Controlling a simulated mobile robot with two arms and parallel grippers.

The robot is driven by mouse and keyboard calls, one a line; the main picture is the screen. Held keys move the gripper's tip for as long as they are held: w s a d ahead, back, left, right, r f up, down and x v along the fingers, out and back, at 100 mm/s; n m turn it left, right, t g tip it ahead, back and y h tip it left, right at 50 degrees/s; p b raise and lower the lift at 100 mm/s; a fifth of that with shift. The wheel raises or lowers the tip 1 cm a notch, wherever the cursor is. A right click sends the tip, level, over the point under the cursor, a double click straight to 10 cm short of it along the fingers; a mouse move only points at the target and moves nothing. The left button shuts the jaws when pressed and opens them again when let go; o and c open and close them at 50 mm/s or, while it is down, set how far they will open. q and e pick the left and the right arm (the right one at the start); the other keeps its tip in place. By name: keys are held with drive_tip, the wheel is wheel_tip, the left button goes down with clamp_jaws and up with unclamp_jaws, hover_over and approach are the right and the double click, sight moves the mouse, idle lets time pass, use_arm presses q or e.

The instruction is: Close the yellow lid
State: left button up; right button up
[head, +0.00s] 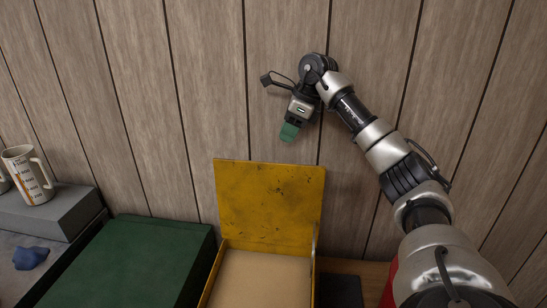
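The yellow lid (268,208) stands up, open, at the back of a yellow box (213,274) in the lower middle of the head view. Its yellow face has dark worn spots. The box's inside shows a plain tan floor. My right gripper (289,132) is above the lid's top edge, apart from it, and points down. A green piece shows at its tip; I cannot tell whether this is its fingers or something held, nor whether the gripper is open or shut. My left gripper is not in view. The box's front is cut off by the picture's lower edge.
A dark green box (145,258) stands just left of the yellow box. Further left are a grey block (50,213) with a white mug (28,175) on it and a blue lump (30,258). A wood-plank wall (210,70) rises behind. A dark item (340,292) lies right of the box.

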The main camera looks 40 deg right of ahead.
drive_tip(key=x, duration=0.3)
drive_tip(key=a+x, duration=0.1)
drive_tip(key=shift+s+f+p, duration=0.2)
drive_tip(key=shift+f+p, duration=0.05)
drive_tip(key=shift+p, duration=0.15)
drive_tip(key=x, duration=0.2)
drive_tip(key=p+x, duration=0.1)
drive_tip(key=x, duration=0.1)
drive_tip(key=shift+w+d+f, duration=0.15)
drive_tip(key=shift+w+f, duration=0.1)
drive_tip(key=shift+f, duration=0.2)
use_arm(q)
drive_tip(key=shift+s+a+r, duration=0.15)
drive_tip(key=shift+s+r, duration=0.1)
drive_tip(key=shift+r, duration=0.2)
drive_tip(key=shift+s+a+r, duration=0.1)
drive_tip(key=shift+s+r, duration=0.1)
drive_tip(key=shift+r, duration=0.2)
use_arm(e)
drive_tip(key=c, duration=0.4)
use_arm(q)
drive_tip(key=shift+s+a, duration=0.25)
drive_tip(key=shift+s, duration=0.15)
use_arm(e)
clamp_jaws()
